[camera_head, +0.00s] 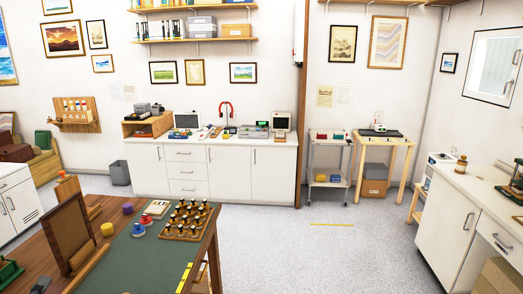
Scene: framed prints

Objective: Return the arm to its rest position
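Neither of my arms and neither gripper shows in the head view. The wooden work table (112,214) fills the lower left, with a dark green mat (135,262) on it. A wooden rack (184,235) on the mat holds several dark-knobbed pieces in rows. A blue round piece (138,231) and a red-and-blue one (148,219) stand left of the rack. A yellow cylinder (107,229) and a purple one (128,208) stand near the mat's left edge. A brown upright panel (69,233) stands at the table's left.
White cabinets (229,170) line the back wall, with a grey bin (119,173) beside them. A metal cart (328,160) and a wooden stand (375,165) are further right. A white counter (449,215) stands at the right. The grey floor (330,255) between is clear.

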